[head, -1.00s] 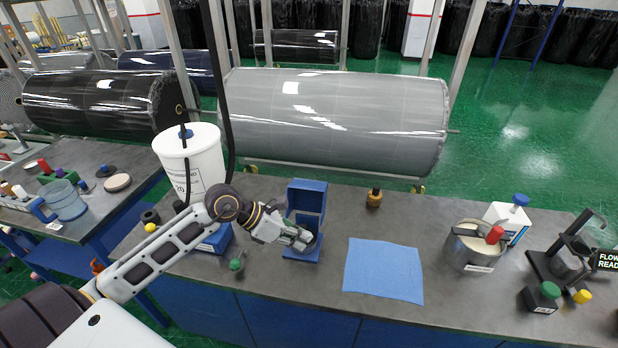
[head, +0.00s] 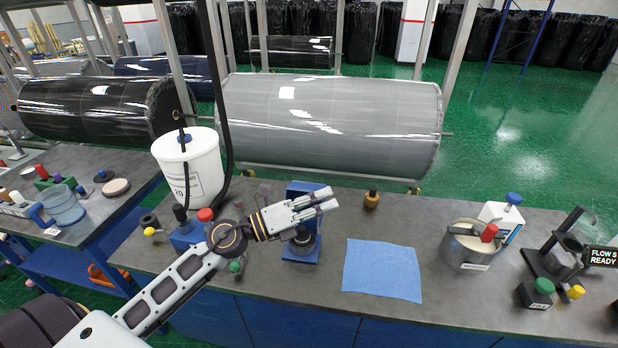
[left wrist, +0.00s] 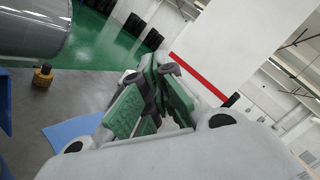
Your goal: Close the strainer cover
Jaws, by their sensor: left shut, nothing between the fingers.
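The blue strainer (head: 290,254) stands on the bench with a dark round part (head: 302,242) in its base. Its blue cover (head: 294,188) stands upright at the back, so the strainer is open. My left gripper (head: 332,200) is shut and empty, raised in front of the cover and above the base, pointing right. It hides much of the cover. In the left wrist view its green-padded fingers (left wrist: 150,98) have nothing between them. A blue edge at the left of that view may be the strainer. My right gripper is not in view.
A blue cloth (head: 382,270) lies right of the strainer, with a brass-coloured object (head: 371,199) behind it. A white bucket (head: 188,168) and a black hose stand left. A metal pot (head: 470,246) and a dark stand (head: 556,250) are further right.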

